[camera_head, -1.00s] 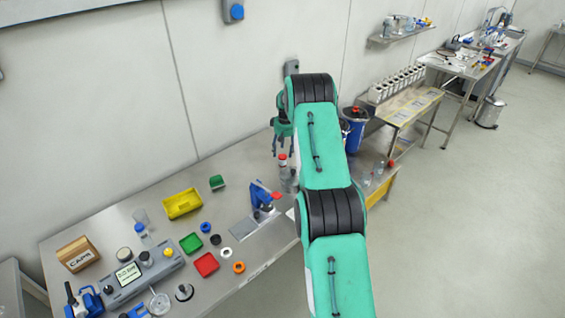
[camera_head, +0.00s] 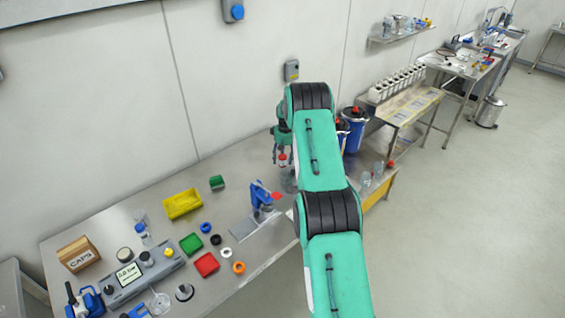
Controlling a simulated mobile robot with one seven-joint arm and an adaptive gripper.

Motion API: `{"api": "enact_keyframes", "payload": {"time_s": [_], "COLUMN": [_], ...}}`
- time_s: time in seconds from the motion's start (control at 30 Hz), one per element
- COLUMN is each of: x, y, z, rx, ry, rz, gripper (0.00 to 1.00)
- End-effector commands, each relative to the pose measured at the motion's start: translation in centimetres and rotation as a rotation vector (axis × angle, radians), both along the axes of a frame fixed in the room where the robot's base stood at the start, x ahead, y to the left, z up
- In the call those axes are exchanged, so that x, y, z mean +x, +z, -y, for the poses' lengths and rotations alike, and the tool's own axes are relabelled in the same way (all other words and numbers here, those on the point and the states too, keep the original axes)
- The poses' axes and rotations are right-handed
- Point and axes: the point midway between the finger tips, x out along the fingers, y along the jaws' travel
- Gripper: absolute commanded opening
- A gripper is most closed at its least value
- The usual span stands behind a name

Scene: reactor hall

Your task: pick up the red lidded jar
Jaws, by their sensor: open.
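The red lidded jar (camera_head: 282,158) stands near the back right of the steel bench. Only a small part of its red lid and pale body shows. My gripper (camera_head: 282,161) is open and low over the jar, with its fingers around or beside the lid. I cannot tell whether they touch it. My green arm passes just to the right of the jar and hides the bench there.
A blue press (camera_head: 262,198) stands in front of the jar. A yellow bin (camera_head: 183,204), a green tray (camera_head: 191,243) and a red tray (camera_head: 206,264) lie to the left. Grey glassware (camera_head: 288,182) stands close by the jar. Blue barrels (camera_head: 354,133) stand behind my arm.

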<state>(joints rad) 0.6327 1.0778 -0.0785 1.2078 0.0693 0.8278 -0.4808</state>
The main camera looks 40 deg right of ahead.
Motion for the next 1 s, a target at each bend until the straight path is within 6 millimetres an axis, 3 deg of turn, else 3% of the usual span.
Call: {"api": "enact_keyframes", "payload": {"time_s": [0.67,0.93,1.0], "x": [0.12,0.12,0.15], "y": [-0.62,-0.63,-0.59], "z": [0.03,0.03,0.04], "rx": [-0.001,-0.001,-0.001], "ry": [0.000,0.000,0.000], "rz": [0.001,0.001,0.002], "gripper": [0.57,0.08,0.07]}}
